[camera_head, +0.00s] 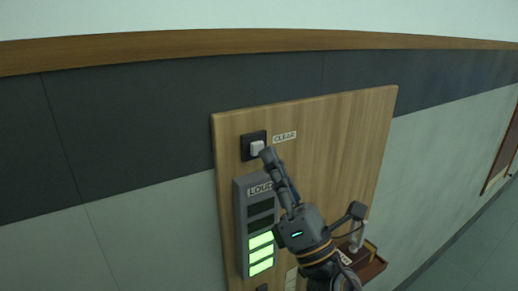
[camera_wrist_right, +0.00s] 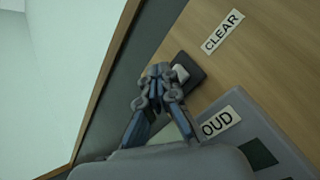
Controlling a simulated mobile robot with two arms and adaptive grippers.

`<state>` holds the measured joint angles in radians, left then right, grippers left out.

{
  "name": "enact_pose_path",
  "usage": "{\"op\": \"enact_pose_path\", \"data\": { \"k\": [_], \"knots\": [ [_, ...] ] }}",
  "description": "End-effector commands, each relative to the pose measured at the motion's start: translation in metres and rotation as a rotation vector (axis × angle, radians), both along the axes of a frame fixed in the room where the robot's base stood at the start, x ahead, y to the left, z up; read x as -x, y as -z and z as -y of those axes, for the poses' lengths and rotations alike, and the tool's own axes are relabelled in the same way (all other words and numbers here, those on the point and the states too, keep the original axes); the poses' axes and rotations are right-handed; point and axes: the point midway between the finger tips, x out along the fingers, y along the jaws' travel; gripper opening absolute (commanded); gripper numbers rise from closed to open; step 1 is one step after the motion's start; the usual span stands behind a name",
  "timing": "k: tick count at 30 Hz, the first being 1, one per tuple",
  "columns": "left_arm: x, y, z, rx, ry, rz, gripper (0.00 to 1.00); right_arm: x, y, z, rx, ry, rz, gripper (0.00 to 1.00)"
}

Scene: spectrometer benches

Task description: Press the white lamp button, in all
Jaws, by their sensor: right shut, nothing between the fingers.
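The white button (camera_head: 257,148) sits on a small black plate (camera_head: 247,142) near the top of a wooden panel, beside a label reading "CLEAR" (camera_head: 284,137). In the right wrist view the white button (camera_wrist_right: 182,73) shows just beyond my fingertips. My right gripper (camera_head: 268,156) is shut and empty, its tips just below and right of the button in the head view. It also shows in the wrist view (camera_wrist_right: 159,72). I cannot tell whether the tips touch the button. My left gripper is in neither view.
Below the button is a grey box (camera_head: 241,219) labelled "LOUD", with dark bars above several lit green bars. The wooden panel (camera_head: 352,130) is mounted on the wall. A brown tray or shelf (camera_head: 373,268) is at the lower right, partly hidden by my right arm.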

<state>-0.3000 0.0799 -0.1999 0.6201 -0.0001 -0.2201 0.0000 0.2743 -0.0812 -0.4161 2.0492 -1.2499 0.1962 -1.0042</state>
Motion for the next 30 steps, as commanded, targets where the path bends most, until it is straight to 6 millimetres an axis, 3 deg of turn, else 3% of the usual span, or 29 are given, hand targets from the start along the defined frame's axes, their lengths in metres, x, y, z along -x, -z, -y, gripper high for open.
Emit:
{"op": "enact_pose_path", "data": {
  "k": [30],
  "knots": [
    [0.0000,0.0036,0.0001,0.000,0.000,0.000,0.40,-0.0070,-0.0002,-0.0051,0.000,0.000,0.000,0.00]
  ]
}}
